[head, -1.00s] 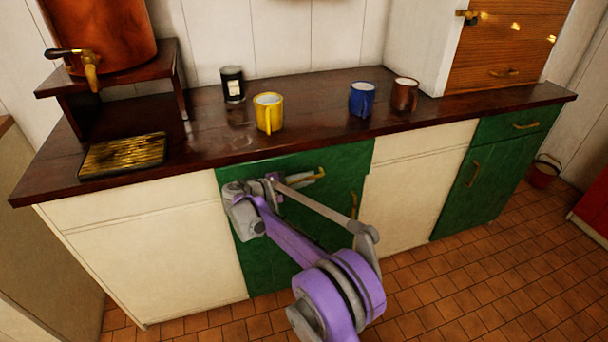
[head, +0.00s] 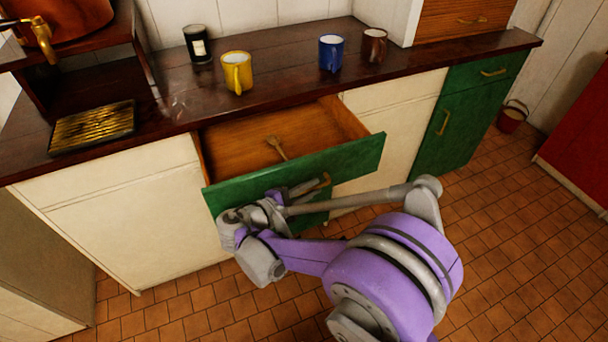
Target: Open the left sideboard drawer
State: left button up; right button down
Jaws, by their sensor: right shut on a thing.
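The left sideboard drawer (head: 355,157) has a green front and a brown wooden inside, and it stands pulled well out from under the dark worktop. A small wooden spoon-like utensil (head: 277,147) lies in it. The brass drawer handle (head: 323,181) is on the front, partly hidden by my gripper. My right gripper (head: 312,187) is at this handle and shut on it; the fingertips are hard to make out. My left gripper is not in view.
On the worktop (head: 285,87) stand a black tin (head: 198,45), a yellow mug (head: 237,73), a blue mug (head: 331,53) and a brown mug (head: 374,45). A slatted drip tray (head: 92,127) lies at left. A second green drawer (head: 487,71) at right is closed.

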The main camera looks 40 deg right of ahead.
jog(key=shift+s+a, duration=0.15)
jog(key=shift+s, duration=0.4)
jog(key=c, duration=1.2)
grip_release()
jog(key=shift+o, duration=0.2)
jog(key=p+v, duration=0.1)
jog(key=v, duration=1)
jog(key=shift+p, duration=0.3)
